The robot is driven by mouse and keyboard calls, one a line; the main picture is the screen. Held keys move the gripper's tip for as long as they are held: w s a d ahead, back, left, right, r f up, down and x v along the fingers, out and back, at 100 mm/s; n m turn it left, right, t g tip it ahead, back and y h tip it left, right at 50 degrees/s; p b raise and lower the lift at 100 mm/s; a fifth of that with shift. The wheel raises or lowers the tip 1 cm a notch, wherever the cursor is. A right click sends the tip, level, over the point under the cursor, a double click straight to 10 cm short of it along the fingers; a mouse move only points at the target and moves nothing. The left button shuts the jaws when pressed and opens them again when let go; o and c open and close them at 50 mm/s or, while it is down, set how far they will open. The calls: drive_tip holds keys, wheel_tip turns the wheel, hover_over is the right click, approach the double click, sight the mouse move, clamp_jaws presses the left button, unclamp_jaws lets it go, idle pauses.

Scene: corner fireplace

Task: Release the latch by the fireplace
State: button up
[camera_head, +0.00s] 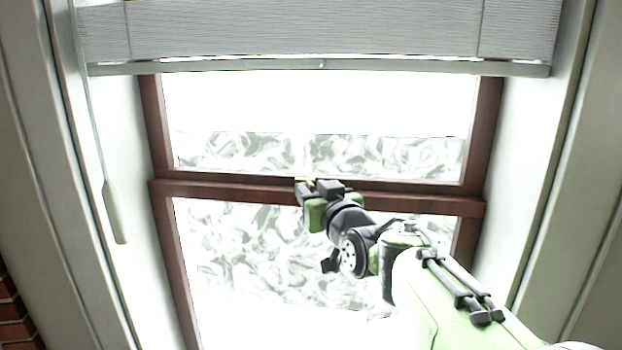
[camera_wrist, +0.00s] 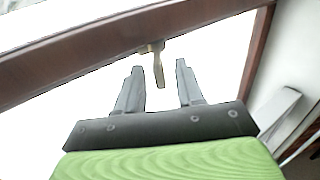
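The latch is a small brass-coloured piece (camera_wrist: 157,64) on the window's brown middle rail (camera_wrist: 75,58). In the wrist view its lever points down towards my gripper, between the two fingertips, with a gap on both sides. My gripper (camera_wrist: 159,72) is open and empty, with its dark fingers pointing at the rail. In the head view my gripper (camera_head: 312,188) is at the middle rail (camera_head: 400,199), near its centre. There it hides most of the latch, and only a small yellowish bit (camera_head: 304,181) shows. I cannot tell whether a finger touches the latch.
A grey blind (camera_head: 305,30) hangs over the top of the window. Its cord ends in a pale handle (camera_head: 115,212) at left. Pale side walls (camera_head: 535,150) flank the window recess. Brickwork (camera_head: 14,315) shows at lower left. The glass is bright and patterned.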

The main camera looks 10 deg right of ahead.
drive_tip(key=shift+w+a, duration=0.1)
drive_tip(key=shift+w, duration=0.85)
drive_tip(key=shift+s, duration=0.15)
drive_tip(key=shift+c, duration=0.3)
clamp_jaws()
